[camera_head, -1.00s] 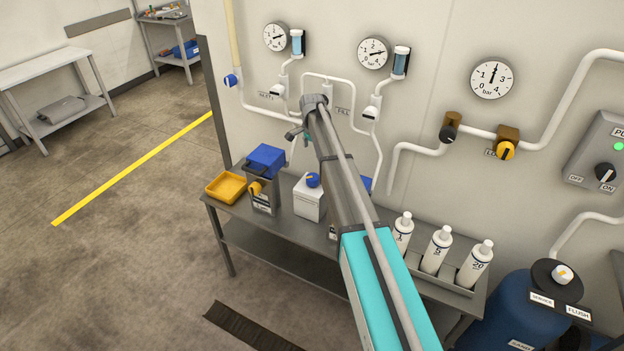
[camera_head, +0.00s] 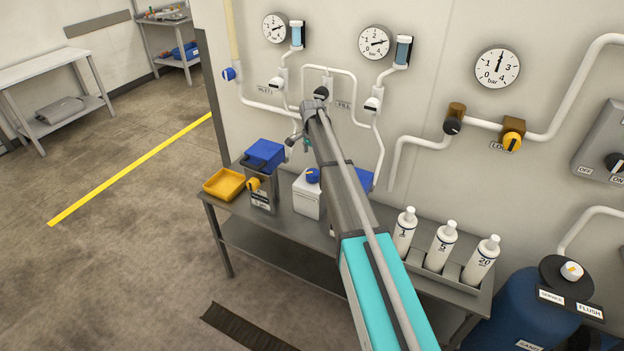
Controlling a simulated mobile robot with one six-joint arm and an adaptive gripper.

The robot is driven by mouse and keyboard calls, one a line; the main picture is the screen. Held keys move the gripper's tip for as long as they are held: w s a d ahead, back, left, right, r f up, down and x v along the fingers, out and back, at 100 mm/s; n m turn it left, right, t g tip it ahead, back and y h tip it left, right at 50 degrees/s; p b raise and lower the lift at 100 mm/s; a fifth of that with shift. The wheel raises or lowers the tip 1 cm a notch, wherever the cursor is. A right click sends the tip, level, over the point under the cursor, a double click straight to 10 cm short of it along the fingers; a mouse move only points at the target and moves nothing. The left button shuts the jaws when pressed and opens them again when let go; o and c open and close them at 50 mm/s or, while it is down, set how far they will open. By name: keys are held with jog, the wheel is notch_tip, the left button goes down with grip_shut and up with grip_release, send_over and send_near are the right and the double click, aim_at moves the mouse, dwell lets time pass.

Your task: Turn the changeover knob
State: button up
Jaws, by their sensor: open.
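A dark round knob (camera_head: 321,92) sits on the white pipework between two branches, just above and behind the end of my arm. It appears to be the changeover knob; its pointer and setting are too small to read. My gripper (camera_head: 292,141) is open and empty, small in the picture, in front of the wall. It is below and left of the knob and does not appear to touch it. My arm covers part of the pipes below the knob.
A steel bench (camera_head: 285,241) below holds a yellow tray (camera_head: 225,185), a blue-lidded container (camera_head: 264,156) and white bottles (camera_head: 442,246). Floor at left is open.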

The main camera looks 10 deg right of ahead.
aim_at(312, 172)
jog(key=shift+f+b, duration=4.1)
jog(key=shift+f, duration=0.3)
jog(key=c, duration=1)
